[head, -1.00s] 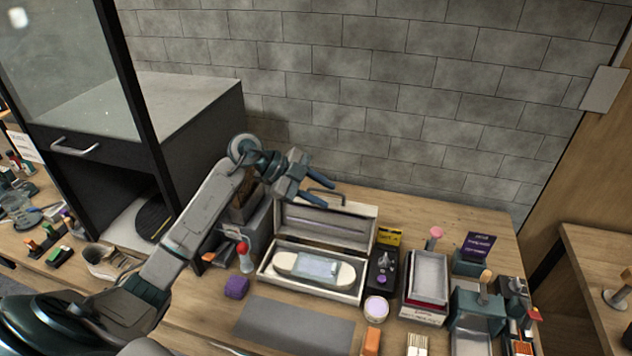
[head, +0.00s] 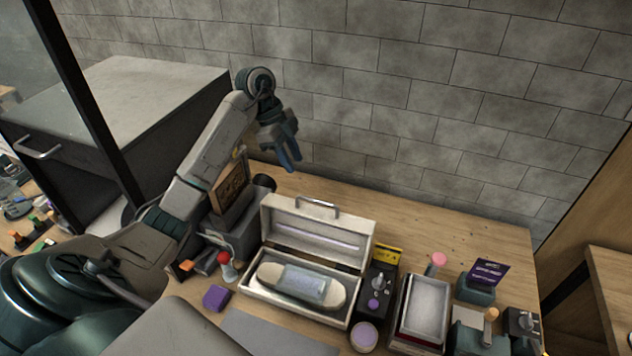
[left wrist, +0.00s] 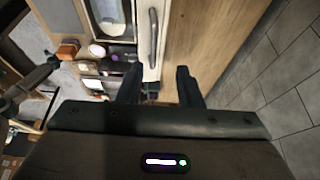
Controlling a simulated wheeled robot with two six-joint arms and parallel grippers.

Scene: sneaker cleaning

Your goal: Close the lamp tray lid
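The lamp tray is a pale box (head: 290,309) on the table, with its lid (head: 318,226) standing open at the back. A light tube shows inside the lid, and a metal handle (head: 317,205) is on its top edge. A cream, rounded piece with a bluish clear panel (head: 304,284) lies in the tray. My left gripper (head: 291,158) is above and behind the lid, fingers pointing down, apart from it. In the left wrist view its two fingers (left wrist: 159,85) are spread and empty, with the handle (left wrist: 153,38) beyond them. My right gripper is not in view.
A dark control box (head: 377,284) with knobs and stacked trays (head: 425,310) stand right of the lamp tray. A purple block (head: 216,297) and a red-topped bottle (head: 227,266) are on its left. The brick wall (head: 420,100) rises behind; the table between is mostly clear.

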